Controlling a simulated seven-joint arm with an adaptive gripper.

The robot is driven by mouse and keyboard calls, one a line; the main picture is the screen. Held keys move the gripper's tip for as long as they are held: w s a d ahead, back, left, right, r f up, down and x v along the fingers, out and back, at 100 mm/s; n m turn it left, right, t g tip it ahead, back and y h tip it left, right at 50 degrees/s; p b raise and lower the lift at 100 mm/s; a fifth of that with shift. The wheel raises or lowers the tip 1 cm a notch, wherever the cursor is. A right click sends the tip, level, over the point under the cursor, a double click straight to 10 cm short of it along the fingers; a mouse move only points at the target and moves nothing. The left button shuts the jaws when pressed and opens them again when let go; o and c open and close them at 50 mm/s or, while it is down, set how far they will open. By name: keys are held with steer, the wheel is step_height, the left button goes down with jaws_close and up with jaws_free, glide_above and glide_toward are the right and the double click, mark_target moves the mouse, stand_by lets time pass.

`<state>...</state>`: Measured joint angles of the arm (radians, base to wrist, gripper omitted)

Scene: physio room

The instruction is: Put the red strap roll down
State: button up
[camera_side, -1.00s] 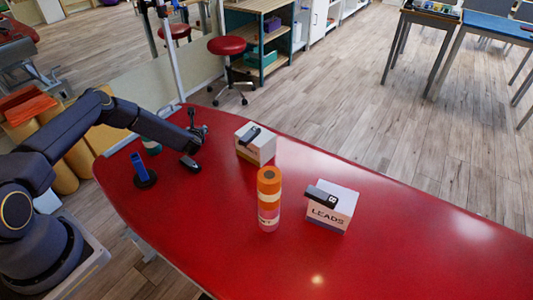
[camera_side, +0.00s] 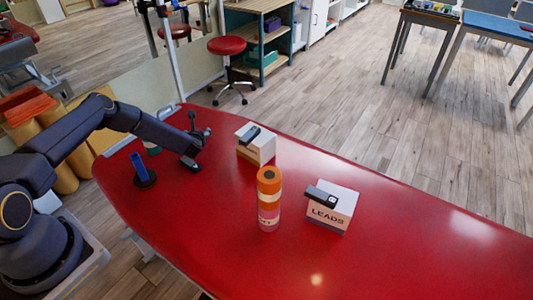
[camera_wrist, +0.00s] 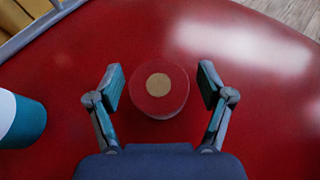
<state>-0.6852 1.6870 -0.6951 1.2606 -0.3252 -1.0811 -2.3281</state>
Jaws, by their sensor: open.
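The red strap roll (camera_wrist: 160,95) shows in the wrist view as a round red roll with a tan centre, seen from above on the red tabletop. My gripper (camera_wrist: 161,82) is open, with one finger on each side of the roll and a gap showing on both sides. Whether the roll sits fully on the surface is hard to tell from this angle. In the side view I cannot make out the roll; my arm's end is low over the far left part of the red table (camera_side: 400,245).
A teal and white container (camera_wrist: 22,120) stands left in the wrist view. In the side view a blue item in a black stand (camera_side: 141,172), a white box (camera_side: 262,150), an orange-pink cylinder (camera_side: 268,205) and a LEADS box (camera_side: 330,212) stand around. The table's right part is clear.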

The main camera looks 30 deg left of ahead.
steer(key=shift+r, duration=0.15)
steer(key=v, duration=1.1)
steer(key=shift+d, duration=0.15)
steer(key=shift+s+d+r, duration=0.1)
steer(key=shift+d+r, duration=0.1)
steer(key=shift+r, duration=0.1)
steer(key=w+d+r+m+t+h, duration=0.3)
steer(key=w+d+r+m, duration=0.2)
steer(key=r+m, duration=0.35)
steer(key=s+d+r+m+g+h, duration=0.1)
steer(key=s+d+r+m+h, duration=0.15)
steer(key=d+r+m, duration=0.45)
steer(key=s+d+r+m+h, duration=0.1)
steer(key=d+r+m+h, duration=0.25)
steer(key=r+m, duration=0.55)
steer(key=s+d+r+m+g, duration=0.2)
steer(key=s+r+m, duration=0.6)
steer(key=s+m, duration=0.35)
steer(key=s+r+m+g, duration=0.3)
steer(key=s+m, duration=0.5)
steer(key=s, duration=1.2)
steer(key=shift+s+a+m, duration=0.2)
steer(key=shift+s+m, duration=0.05)
steer(key=shift+m, duration=0.15)
